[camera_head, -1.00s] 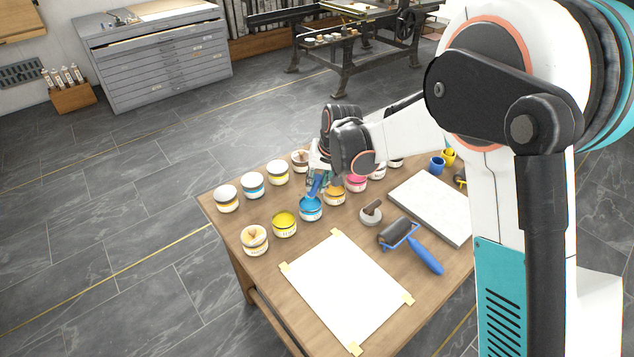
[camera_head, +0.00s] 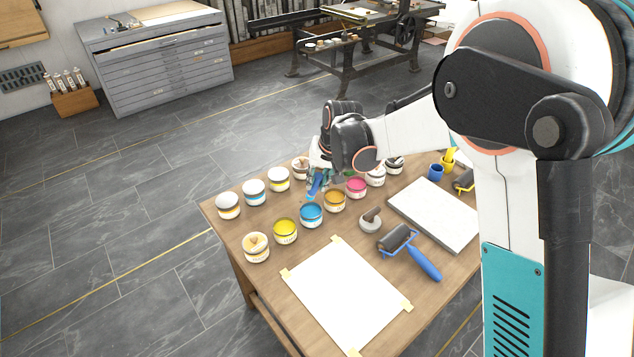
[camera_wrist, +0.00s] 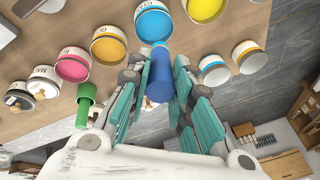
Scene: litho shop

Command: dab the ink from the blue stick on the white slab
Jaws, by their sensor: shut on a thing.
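My gripper (camera_head: 320,176) is shut on the blue stick (camera_head: 315,187) above the table, just behind the open cyan ink can (camera_head: 311,215). In the wrist view the blue stick (camera_wrist: 159,75) stands between the teal finger pads, its far end overlapping the near rim of the cyan can (camera_wrist: 152,24).
The wooden table (camera_head: 240,240) bears several ink cans, including yellow (camera_head: 285,231), ochre (camera_head: 334,201) and pink (camera_head: 356,188). A green stick (camera_wrist: 83,106) stands near my gripper.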

